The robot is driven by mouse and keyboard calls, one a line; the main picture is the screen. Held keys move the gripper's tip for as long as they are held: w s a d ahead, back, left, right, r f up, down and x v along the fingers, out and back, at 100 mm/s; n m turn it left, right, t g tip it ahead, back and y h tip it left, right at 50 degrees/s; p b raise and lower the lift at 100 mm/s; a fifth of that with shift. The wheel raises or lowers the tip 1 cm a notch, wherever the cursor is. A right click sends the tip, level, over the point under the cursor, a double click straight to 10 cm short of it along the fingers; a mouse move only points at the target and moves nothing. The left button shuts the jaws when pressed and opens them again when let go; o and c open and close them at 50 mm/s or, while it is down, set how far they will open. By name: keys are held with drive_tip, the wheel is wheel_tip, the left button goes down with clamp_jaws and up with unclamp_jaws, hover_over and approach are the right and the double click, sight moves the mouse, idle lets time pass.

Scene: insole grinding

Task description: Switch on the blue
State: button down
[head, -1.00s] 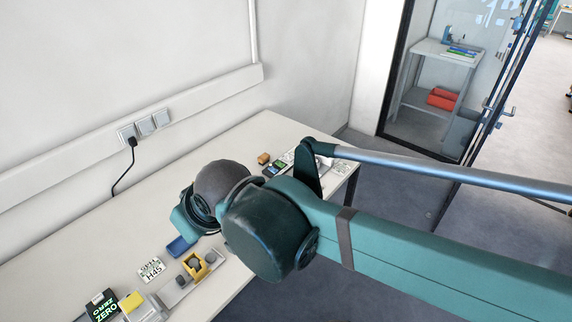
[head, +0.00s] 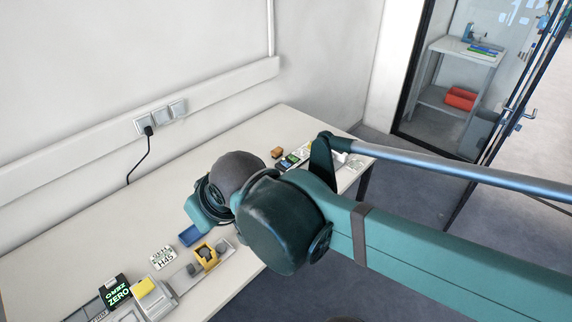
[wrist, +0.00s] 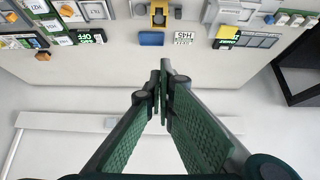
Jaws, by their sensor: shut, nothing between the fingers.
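A small blue block-like part (head: 190,235) lies on the white table near a yellow device with a dark middle (head: 206,254). It also shows in the wrist view (wrist: 151,38), just below the yellow device (wrist: 158,16). I cannot tell from its face whether it is on or off. My gripper (wrist: 162,75) is shut and empty in the wrist view. Its fingertips appear below the blue part in the picture, apart from it. In the head view my arm hides the gripper.
A card marked H45 (wrist: 184,37) lies beside the blue part. A black ZERO display (head: 117,291) and a yellow-topped grey box (head: 146,288) stand at the front left. Several small boards and an orange block (head: 277,152) sit at the far end. Wall sockets (head: 161,116) line the wall.

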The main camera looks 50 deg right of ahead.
drive_tip(key=w+d+r+m+g, duration=0.25)
drive_tip(key=w+d+m, duration=0.35)
drive_tip(key=w+d, duration=0.6)
drive_tip(key=m+g+p, duration=0.3)
drive_tip(key=m, duration=0.9)
hover_over(286, 164)
wheel_tip(286, 164, down, 18)
drive_tip(key=r, duration=0.1)
drive_tip(key=shift+s+f, duration=0.25)
drive_tip(key=shift+f, duration=0.1)
drive_tip(key=shift+w+f+b, duration=0.15)
drive_tip(key=shift+w+f, duration=0.25)
drive_tip(key=shift+f, duration=1.85)
drive_tip(key=shift+w+f+b, duration=0.2)
drive_tip(key=shift+w+f, duration=0.2)
drive_tip(key=shift+f, duration=1.9)
drive_tip(key=shift+w+f+b, duration=0.15)
drive_tip(key=shift+w+f, duration=0.25)
drive_tip(key=shift+f, duration=1.85)
